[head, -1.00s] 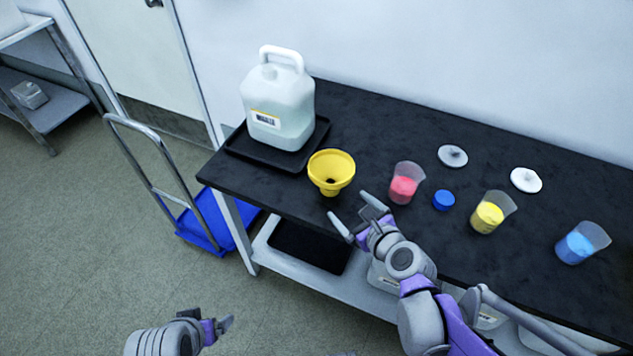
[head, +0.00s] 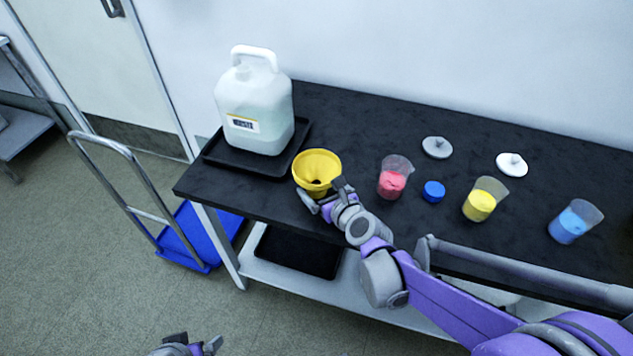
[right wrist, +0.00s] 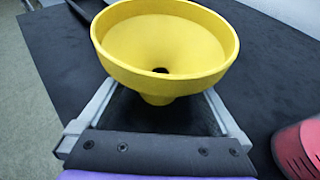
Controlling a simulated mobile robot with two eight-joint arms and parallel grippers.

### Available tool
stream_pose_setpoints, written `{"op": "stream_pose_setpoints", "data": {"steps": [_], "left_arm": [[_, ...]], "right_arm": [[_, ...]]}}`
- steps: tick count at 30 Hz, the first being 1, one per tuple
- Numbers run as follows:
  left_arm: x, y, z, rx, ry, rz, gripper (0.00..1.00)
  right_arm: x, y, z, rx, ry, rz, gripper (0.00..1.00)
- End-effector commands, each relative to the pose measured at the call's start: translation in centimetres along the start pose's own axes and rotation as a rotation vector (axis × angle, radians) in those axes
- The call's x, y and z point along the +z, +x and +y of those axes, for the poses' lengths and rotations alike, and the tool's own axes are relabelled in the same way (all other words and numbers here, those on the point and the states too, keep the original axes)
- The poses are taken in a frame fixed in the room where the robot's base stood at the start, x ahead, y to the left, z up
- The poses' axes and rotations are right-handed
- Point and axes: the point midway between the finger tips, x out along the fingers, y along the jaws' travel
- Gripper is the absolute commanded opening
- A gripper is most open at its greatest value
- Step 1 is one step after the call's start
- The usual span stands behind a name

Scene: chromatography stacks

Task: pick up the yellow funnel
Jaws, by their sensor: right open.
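The yellow funnel (head: 316,168) stands on the black bench top, in front of the black tray, with its wide mouth up. My right gripper (head: 322,198) is at its near side in the head view. In the right wrist view the open fingers (right wrist: 158,108) reach to either side of the funnel (right wrist: 165,50), below its rim. Whether they touch it I cannot tell. The funnel's lower end is partly hidden by its cone. My left gripper (head: 199,346) is low at the bottom edge of the head view, away from the bench; its jaws are too small to judge.
A white waste jug (head: 255,105) stands in a black tray (head: 215,152) behind the funnel. A pink-filled beaker (head: 392,178), a blue cap (head: 433,191), a yellow-filled beaker (head: 481,202) and a blue-filled beaker (head: 573,222) stand to the right.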

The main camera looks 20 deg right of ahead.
Motion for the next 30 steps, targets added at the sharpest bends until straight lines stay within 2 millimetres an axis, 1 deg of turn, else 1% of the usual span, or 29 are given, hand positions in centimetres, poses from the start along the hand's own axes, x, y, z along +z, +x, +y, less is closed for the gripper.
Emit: {"op": "stream_pose_setpoints", "data": {"steps": [1,4,12,14,15,26,27,28,30], "left_arm": [[0.1,0.3,0.0,0.0,0.0,-0.001,0.94],[0.2,0.5,0.0,0.0,0.0,-0.002,0.94],[0.2,0.5,0.0,0.0,0.0,-0.002,0.94],[0.2,0.5,0.0,0.0,0.0,-0.002,0.94],[0.2,0.5,0.0,0.0,0.0,-0.002,0.94],[0.2,0.5,0.0,0.0,0.0,-0.002,0.94],[0.2,0.5,0.0,0.0,0.0,-0.002,0.94],[0.2,0.5,0.0,0.0,0.0,-0.002,0.94],[0.2,0.5,0.0,0.0,0.0,-0.002,0.94]], "right_arm": [[-0.2,0.9,0.0,0.0,0.0,0.0,1.0],[-0.1,1.7,0.0,-0.001,0.0,0.0,1.0],[0.0,1.9,0.0,-0.001,0.0,0.0,1.0],[0.0,1.9,0.0,-0.001,0.0,0.0,0.89],[0.0,1.9,0.0,-0.001,0.0,0.0,0.82],[-0.1,1.9,0.0,-0.001,0.0,0.0,0.17],[-0.1,1.9,0.0,-0.001,0.0,0.0,0.1],[0.0,1.9,0.0,-0.001,0.0,0.0,0.08],[0.0,1.9,0.0,-0.001,0.0,0.0,0.08]]}}
